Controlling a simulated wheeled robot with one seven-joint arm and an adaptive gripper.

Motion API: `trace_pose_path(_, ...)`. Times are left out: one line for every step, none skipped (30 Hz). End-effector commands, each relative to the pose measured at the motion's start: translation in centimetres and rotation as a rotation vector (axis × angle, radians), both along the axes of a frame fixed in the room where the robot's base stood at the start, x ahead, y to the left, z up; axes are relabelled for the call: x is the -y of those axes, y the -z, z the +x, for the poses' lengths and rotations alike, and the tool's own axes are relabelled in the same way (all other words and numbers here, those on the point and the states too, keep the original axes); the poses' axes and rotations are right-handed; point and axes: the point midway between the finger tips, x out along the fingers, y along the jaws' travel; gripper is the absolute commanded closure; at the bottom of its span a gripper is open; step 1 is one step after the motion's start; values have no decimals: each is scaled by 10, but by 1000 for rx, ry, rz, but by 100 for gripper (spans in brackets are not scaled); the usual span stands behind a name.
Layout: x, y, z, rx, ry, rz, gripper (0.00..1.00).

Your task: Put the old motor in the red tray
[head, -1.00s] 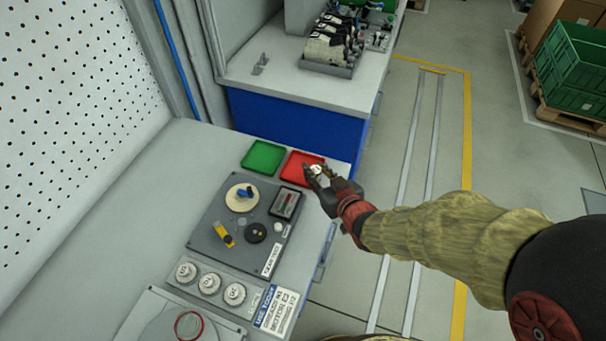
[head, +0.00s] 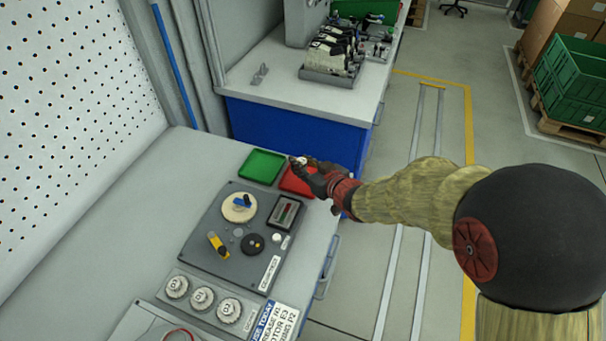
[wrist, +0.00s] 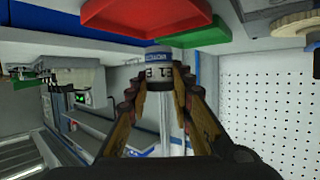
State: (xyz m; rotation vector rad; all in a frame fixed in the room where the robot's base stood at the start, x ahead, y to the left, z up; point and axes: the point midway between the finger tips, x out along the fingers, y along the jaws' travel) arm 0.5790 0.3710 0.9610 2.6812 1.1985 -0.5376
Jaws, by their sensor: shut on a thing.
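My gripper (head: 305,166) is shut on the old motor, a small white and grey cylinder (wrist: 160,63) with a blue band and dark lettering. In the wrist view the motor sits between the fingertips, with its top end free. In the head view only a pale bit of it shows at the fingertips. The red tray (head: 290,185) lies on the bench, partly hidden behind my gripper. It also shows in the wrist view (wrist: 145,15), just beyond the motor. The gripper appears over the tray's right side; the height of the gap is unclear.
A green tray (head: 262,167) lies left of the red one. A grey panel (head: 215,260) with dials and a yellow lever is nearer on the bench, with several white round caps (head: 203,298) in front. A blue-fronted bench (head: 300,130) stands behind.

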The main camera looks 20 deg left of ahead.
Motion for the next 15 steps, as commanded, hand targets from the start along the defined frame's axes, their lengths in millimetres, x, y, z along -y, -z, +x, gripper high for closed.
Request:
trace_pose_path(0,7,4,-1,0,-1,100)
trace_pose_path(-1,8,6,0,1,0,100)
trace_pose_path(-1,9,8,1,1,0,100)
trace_pose_path(-1,10,9,1,1,0,100)
trace_pose_path(-1,11,9,1,1,0,100)
trace_pose_path(-1,12,11,0,1,0,100)
trace_pose_path(-1,14,12,0,1,0,100)
trace_pose_path(-2,17,13,0,1,0,100)
trace_pose_path(-2,21,16,-1,1,0,100)
trace_pose_path(-2,24,19,0,2,0,100)
trace_pose_path(-2,30,18,-2,2,0,100)
trace_pose_path(-2,37,17,-2,1,0,100)
trace_pose_path(-2,42,17,-3,1,0,100)
trace_pose_path(-2,46,17,-3,1,0,100)
trace_pose_path(-2,50,17,-2,2,0,100)
